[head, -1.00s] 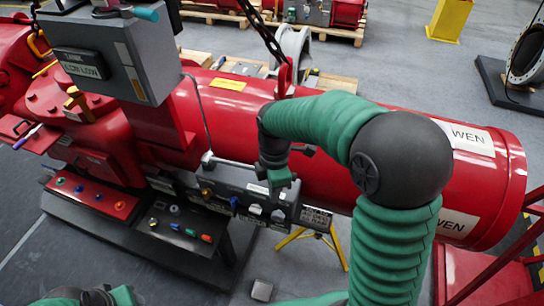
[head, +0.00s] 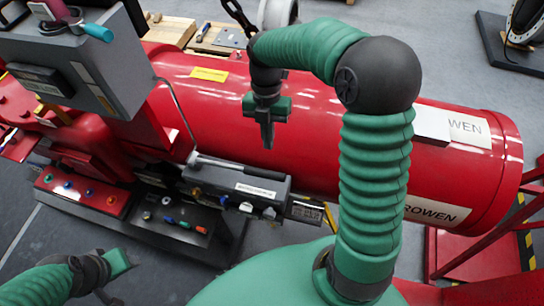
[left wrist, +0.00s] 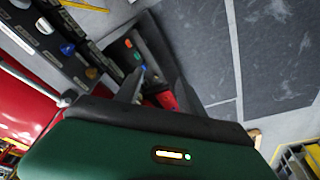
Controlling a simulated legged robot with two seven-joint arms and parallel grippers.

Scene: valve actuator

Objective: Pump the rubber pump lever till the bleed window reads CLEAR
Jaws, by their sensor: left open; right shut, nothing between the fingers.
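The pump lever (head: 240,168) has a dark grip and a pale metal joint at its left end. It lies along the top of a grey block on the red actuator (head: 225,115). My right gripper (head: 266,135) is shut and empty, pointing down above the lever's right part, apart from it in the picture. My left gripper (head: 122,268) is low at the left, away from the lever. It is open in the left wrist view (left wrist: 158,90), with nothing between its fingers. A dark display (head: 40,80) is on the grey cabinet; I cannot read it. I cannot make out a bleed window.
The grey block (head: 215,182) carries coloured knobs on its front. A red panel (head: 85,190) with buttons and a dark tray (head: 170,215) with coloured parts sit to its left. A red railing (head: 490,225) stands at the right.

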